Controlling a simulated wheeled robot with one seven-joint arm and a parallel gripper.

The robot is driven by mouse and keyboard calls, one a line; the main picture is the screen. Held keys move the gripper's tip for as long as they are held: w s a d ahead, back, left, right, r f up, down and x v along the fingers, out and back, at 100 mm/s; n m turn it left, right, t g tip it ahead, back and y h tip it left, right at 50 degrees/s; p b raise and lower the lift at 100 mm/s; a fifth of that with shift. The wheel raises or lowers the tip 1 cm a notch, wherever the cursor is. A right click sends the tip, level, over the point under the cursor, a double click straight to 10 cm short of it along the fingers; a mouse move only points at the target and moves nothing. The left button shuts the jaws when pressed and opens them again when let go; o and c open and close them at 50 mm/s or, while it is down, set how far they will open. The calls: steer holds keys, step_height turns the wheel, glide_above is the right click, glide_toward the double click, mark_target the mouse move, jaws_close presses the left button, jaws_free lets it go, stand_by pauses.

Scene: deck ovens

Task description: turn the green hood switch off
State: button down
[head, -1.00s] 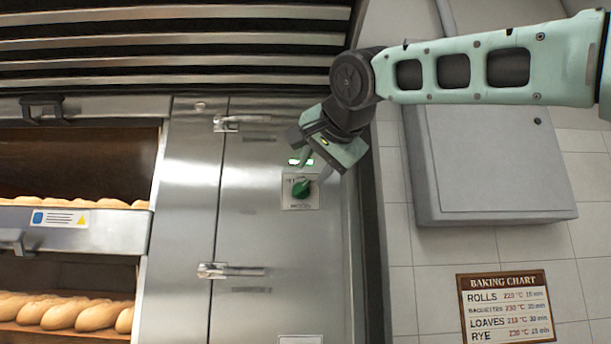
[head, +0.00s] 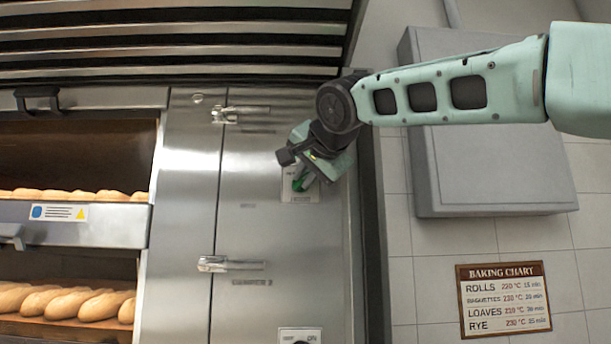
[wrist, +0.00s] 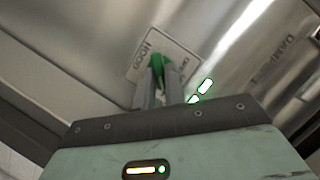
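The green hood switch (head: 300,180) is a knob on a small white plate (head: 301,197) on the steel panel, partly hidden behind my gripper in the head view. In the wrist view the green knob (wrist: 157,64) shows between the two grey fingertips, on a plate (wrist: 146,50) lettered HOOD. My gripper (wrist: 160,80) has one finger on each side of the knob, with only a narrow gap between them. I cannot tell whether the fingers press on it. A lit green lamp (wrist: 205,85) shows beside the plate.
Another switch plate (head: 300,335) is cut off at the lower edge. Latches (head: 228,264) stick out left of the switch. Ovens with bread (head: 70,303) are at the left. A grey wall box (head: 495,170) and a baking chart (head: 503,299) are at the right.

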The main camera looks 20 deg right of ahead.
steer(key=shift+n, duration=0.3)
steer(key=shift+a+r+n+g+h+p, duration=0.15)
steer(key=shift+n+g+h+p, duration=0.45)
steer(key=shift+n, duration=0.4)
steer(key=shift+w+a+n+g+h+p, duration=0.1)
steer(key=shift+a+n+g+h+p, duration=0.25)
steer(key=shift+n+h, duration=1)
steer(key=shift+w+a+n+g+h+p, duration=0.1)
steer(key=shift+n+h+p, duration=0.55)
steer(key=shift+n, duration=1.2)
steer(key=shift+w+a+n+g+h+p, duration=0.1)
steer(key=shift+a+n+g+h+p, duration=0.15)
steer(key=shift+n+h, duration=1.15)
steer(key=shift+d+n, duration=0.1)
steer(key=shift+n, duration=0.3)
steer(key=c, duration=1.5)
jaws_free()
steer(key=shift+o, duration=0.2)
